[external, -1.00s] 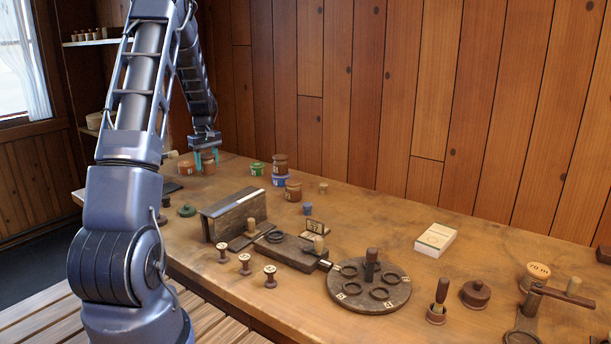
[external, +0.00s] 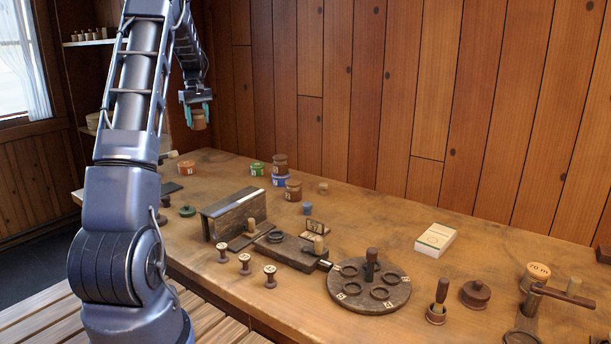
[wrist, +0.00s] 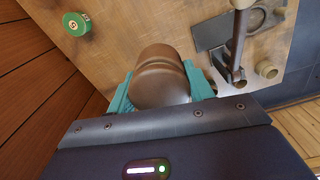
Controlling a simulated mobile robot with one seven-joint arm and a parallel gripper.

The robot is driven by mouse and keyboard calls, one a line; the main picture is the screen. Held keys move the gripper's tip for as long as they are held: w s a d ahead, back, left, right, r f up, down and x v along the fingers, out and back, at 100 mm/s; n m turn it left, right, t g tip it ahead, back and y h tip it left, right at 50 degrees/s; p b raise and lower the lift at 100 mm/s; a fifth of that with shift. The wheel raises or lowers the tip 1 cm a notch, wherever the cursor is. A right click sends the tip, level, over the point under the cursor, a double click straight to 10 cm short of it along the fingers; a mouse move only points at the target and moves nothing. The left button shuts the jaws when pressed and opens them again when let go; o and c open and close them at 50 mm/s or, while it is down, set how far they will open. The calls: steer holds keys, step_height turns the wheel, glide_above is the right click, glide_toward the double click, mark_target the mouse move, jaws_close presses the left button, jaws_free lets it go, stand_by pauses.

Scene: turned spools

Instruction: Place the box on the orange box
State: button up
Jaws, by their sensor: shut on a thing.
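My gripper (external: 198,108) is shut on a round brown box (external: 199,120) and holds it up in the air above the far left end of the table. The held box also shows between the teal fingers in the wrist view (wrist: 160,78). The orange box (external: 187,168), a low round one with a pale label, stands on the table below and slightly left of the held box. The orange box cannot be made out in the wrist view.
A dark angled block (external: 232,216) is nearer. Bare tabletop lies between the orange and green boxes.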

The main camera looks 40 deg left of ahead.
step_height(320, 180, up, 3)
glide_above(186, 162)
steer(key=d, duration=0.2)
steer(key=a, duration=0.2)
step_height(186, 162, down, 20)
steer(key=shift+s+d+f, duration=0.1)
steer(key=shift+d, duration=0.05)
steer(key=shift+f, duration=0.15)
steer(key=o, duration=1)
step_height(186, 162, up, 12)
steer(key=shift+r, duration=0.2)
